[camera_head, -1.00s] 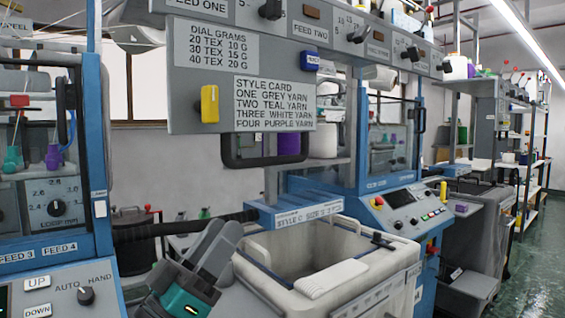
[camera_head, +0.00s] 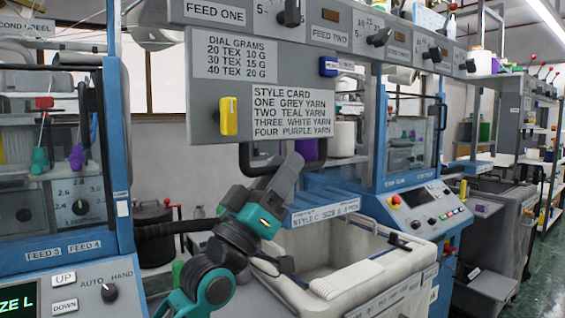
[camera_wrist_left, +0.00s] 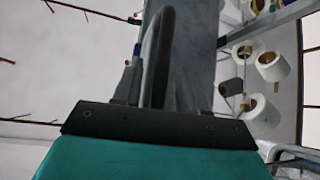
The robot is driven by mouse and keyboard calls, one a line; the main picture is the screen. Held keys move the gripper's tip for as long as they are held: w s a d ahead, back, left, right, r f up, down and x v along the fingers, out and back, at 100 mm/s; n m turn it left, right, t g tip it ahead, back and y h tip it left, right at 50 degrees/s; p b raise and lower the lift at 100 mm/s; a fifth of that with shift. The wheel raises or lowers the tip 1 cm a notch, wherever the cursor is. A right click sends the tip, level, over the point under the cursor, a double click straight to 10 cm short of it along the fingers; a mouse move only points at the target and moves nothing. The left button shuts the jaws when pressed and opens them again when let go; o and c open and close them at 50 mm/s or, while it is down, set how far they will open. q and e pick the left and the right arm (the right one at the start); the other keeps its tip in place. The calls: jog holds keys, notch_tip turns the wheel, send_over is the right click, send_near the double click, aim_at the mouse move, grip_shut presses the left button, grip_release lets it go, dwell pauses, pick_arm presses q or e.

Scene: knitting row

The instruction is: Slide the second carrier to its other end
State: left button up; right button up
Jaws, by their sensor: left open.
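I cannot tell for sure which part is the second carrier. Behind the clear window of the left machine, a teal piece (camera_head: 40,160) and a purple piece (camera_head: 77,156) hang side by side. A yellow block (camera_head: 229,115) and a blue block (camera_head: 328,66) sit on the grey panel. My left gripper (camera_head: 291,161) is open and points up, close below that panel, by a black bar handle (camera_head: 248,160). I cannot tell whether it touches the handle. In the left wrist view a dark bar rises just past my gripper's base. My right gripper is out of view.
A pale bin (camera_head: 375,272) with a folded white piece stands below my left gripper. The left machine's control panel (camera_head: 85,290) is at lower left. A blue machine (camera_head: 425,205) with buttons stands to the right. The green floor is open at far right.

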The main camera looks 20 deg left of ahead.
pick_arm(q)
jog(key=shift+w+d+r, duration=0.1)
jog(key=shift+w+r, duration=0.1)
jog(key=shift+c, duration=0.3)
grip_shut()
dwell(0.3)
